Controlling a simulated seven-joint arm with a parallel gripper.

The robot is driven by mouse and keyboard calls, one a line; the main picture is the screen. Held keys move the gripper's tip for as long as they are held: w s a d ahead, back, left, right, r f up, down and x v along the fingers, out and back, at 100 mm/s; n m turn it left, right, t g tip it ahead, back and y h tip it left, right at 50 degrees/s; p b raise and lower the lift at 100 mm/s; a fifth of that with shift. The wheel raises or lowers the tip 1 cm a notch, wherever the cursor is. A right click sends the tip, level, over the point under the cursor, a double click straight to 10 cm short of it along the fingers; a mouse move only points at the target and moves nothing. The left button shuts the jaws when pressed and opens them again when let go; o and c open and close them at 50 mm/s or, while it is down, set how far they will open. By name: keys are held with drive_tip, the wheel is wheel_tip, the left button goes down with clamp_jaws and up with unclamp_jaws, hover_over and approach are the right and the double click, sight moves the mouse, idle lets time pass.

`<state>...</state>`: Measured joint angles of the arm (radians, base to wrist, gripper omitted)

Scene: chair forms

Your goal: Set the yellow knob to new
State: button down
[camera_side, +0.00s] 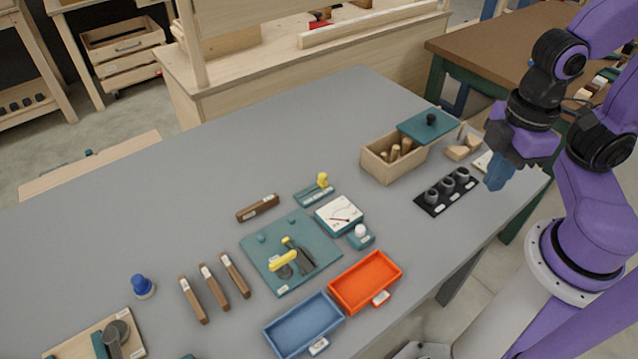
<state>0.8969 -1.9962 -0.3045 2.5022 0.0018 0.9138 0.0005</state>
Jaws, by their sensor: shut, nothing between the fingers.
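A small yellow knob (322,179) stands on a teal base (314,192) near the middle of the table. The base carries pale strips, too small to read, and the knob sits toward its right end. My gripper (494,184) has blue fingers and is shut and empty. It is at the right, above the table's right side, well apart from the knob. No word "new" is legible in this view.
A white-topped box (339,214) and a teal board (262,270) with a yellow-handled tool lie just in front of the knob. A wooden box (377,168) and a black rack (437,208) of grey cups stand between knob and gripper. Grey table (130,225) is clear at back left.

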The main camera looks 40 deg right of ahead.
idle(0.4)
drive_tip(key=c, duration=1.1)
unclamp_jaws()
drive_tip(key=shift+w+a, duration=0.1)
drive_tip(key=shift+w, duration=0.05)
drive_tip(key=shift+c, duration=0.2)
drive_tip(key=shift+o, duration=0.8)
drive_tip(key=w+a+m, duration=0.2)
drive_tip(key=w+a, duration=0.3)
drive_tip(key=w, duration=0.4)
drive_tip(key=shift+r+m, duration=0.3)
drive_tip(key=shift+r, duration=0.05)
drive_tip(key=m, duration=0.6)
hover_over(322, 175)
wheel_tip(322, 175, down, 4)
wheel_tip(322, 175, down, 17)
drive_tip(key=shift+f, duration=0.2)
